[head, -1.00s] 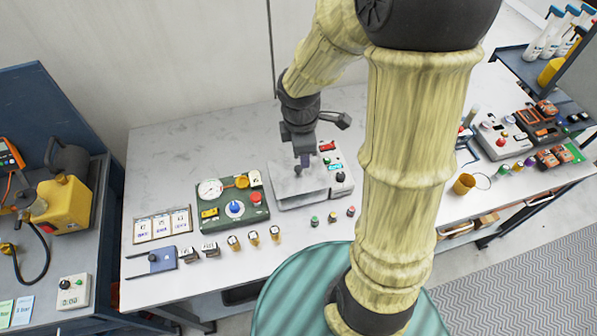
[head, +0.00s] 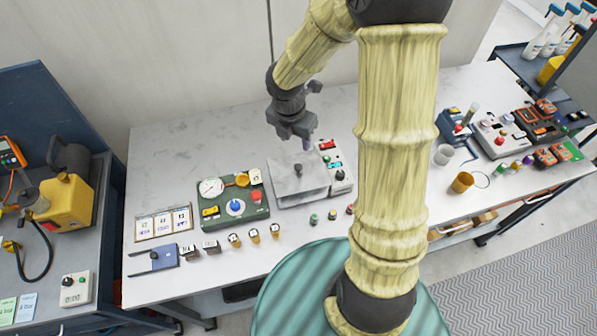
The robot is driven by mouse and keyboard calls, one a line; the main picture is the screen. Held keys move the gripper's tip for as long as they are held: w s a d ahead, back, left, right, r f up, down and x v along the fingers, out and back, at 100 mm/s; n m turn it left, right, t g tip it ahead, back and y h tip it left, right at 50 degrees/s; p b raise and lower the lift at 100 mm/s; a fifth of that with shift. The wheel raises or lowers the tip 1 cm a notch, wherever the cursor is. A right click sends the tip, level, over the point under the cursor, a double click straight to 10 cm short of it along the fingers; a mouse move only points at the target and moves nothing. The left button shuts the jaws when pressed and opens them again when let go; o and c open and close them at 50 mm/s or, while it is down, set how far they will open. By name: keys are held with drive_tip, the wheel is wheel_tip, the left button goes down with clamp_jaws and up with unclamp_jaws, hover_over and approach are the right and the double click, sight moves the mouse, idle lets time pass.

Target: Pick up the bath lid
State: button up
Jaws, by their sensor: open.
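The bath lid (head: 288,180) is a flat grey plate with a small dark knob (head: 298,169) standing on its top. It lies on the grey bath unit at the middle of the white bench. My gripper (head: 292,131) is open and empty. In the picture it is just above and behind the knob, apart from it. The bath's inside is hidden under the lid.
A control panel (head: 341,168) with buttons adjoins the bath on the right. A green gauge box (head: 232,198) stands close on its left. Several small bottles and weights line the front. The bench behind and to the left (head: 180,150) is clear.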

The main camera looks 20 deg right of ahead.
hover_over(298, 166)
drive_tip(key=s, duration=0.1)
drive_tip(key=f, duration=1)
drive_tip(key=shift+s+a+f, duration=0.2)
drive_tip(key=shift+a, duration=0.1)
drive_tip(key=shift+w+d+f, duration=0.1)
drive_tip(key=shift+w+f, duration=0.1)
drive_tip(key=shift+f, duration=0.65)
drive_tip(key=shift+w+d+f, duration=0.1)
drive_tip(key=shift+w+f, duration=0.1)
drive_tip(key=shift+f, duration=0.65)
drive_tip(key=shift+w+f, duration=0.2)
drive_tip(key=shift+f, duration=0.65)
drive_tip(key=shift+c, duration=0.2)
clamp_jaws()
